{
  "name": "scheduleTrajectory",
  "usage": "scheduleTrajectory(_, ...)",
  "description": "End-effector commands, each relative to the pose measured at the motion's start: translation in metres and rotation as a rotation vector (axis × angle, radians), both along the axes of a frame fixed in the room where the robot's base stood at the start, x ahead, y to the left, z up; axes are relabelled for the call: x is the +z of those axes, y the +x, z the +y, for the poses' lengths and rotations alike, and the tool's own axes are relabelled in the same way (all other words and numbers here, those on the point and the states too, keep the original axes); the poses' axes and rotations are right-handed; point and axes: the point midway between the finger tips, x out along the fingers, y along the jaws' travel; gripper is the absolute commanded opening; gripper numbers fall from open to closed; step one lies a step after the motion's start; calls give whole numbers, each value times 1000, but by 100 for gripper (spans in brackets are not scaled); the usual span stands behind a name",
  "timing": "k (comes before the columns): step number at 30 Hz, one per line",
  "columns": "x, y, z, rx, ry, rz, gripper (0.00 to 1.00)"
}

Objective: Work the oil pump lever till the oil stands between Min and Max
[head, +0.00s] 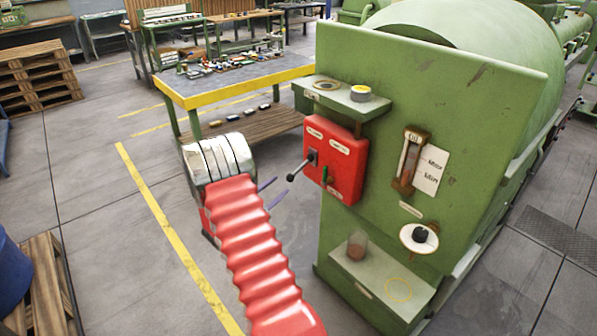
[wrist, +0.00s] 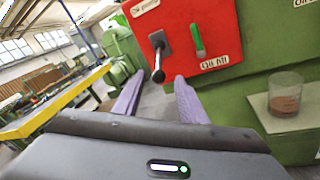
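The red box (head: 345,165) is mounted on the green machine's front panel. A black lever with a ball knob (head: 291,177) sticks out from its left part; it also shows in the wrist view (wrist: 158,66). A small green handle (wrist: 198,42) sits right of it above an "Oil fill" label. The oil gauge (head: 411,160), a brown-framed tube, hangs right of the box beside a white card (head: 431,171) with two level marks. The exact oil level is too small to tell. My gripper (head: 272,192) is open and empty, short of the knob; its purple fingers (wrist: 158,98) are apart.
A glass with brown liquid (head: 357,245) stands on the lower ledge (head: 375,285). A black knob (head: 420,234) sits below the gauge. A yellow-edged workbench (head: 240,91) stands behind my gripper.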

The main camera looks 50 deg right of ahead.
Motion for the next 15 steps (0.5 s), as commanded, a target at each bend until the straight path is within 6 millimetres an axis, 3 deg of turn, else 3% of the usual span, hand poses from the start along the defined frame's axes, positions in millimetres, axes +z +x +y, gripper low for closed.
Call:
scheduleTrajectory(4, -13, 5, -5, 28, -18, 22, 38)
scheduleTrajectory(15, -14, 5, -6, 30, -19, 24, 38)
